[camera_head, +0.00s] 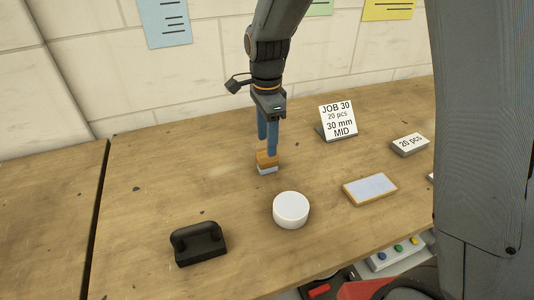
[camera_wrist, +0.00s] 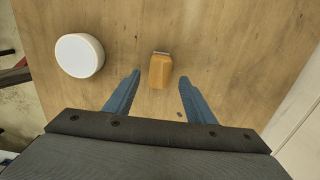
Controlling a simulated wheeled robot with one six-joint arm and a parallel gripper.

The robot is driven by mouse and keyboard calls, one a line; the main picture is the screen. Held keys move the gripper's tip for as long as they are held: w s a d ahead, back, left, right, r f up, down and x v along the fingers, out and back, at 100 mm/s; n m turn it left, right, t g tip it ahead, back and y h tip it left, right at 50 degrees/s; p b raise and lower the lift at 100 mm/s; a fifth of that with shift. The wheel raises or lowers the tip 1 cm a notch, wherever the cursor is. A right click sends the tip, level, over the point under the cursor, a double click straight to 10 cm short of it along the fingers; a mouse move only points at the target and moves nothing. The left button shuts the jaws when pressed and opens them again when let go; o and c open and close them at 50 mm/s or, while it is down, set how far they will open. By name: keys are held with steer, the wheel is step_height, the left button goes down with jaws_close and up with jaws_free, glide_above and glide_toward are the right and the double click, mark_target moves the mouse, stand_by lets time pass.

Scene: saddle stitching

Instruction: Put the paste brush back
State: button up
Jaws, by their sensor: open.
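The paste brush appears to be the small orange-tan wooden block with a pale edge (camera_head: 267,161) on the bench, below my gripper. It also shows in the wrist view (camera_wrist: 160,71). My gripper (camera_head: 267,148) points down over it with its two blue fingers apart. In the wrist view my gripper (camera_wrist: 159,77) has one finger on each side of the block, with bare wood showing between block and fingers. Whether the fingertips are level with the block is hard to tell. A flat wood-edged pad with a pale blue top (camera_head: 370,189) lies to the right.
A round white pot (camera_head: 291,210) stands just in front of the block, also in the wrist view (camera_wrist: 79,55). A black handled block (camera_head: 200,243) is front left. A job card (camera_head: 339,121) and a "20 pcs" block (camera_head: 410,144) stand right. Bench left of my gripper is clear.

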step_height(320, 180, up, 5)
steer(key=shift+f+b, duration=0.1)
steer(key=shift+b, duration=0.35)
steer(key=shift+d, duration=0.1)
steer(key=s+d+f+n, duration=0.3)
steer(key=s+d+n, duration=0.4)
steer(key=s+d+f+n+t, duration=0.1)
steer(key=s+d+f+n, duration=0.1)
steer(key=s+d+n, duration=0.5)
steer(key=shift+s+d+f+n, duration=0.4)
steer(key=shift+s+d, duration=0.05)
steer(key=shift+s, duration=0.15)
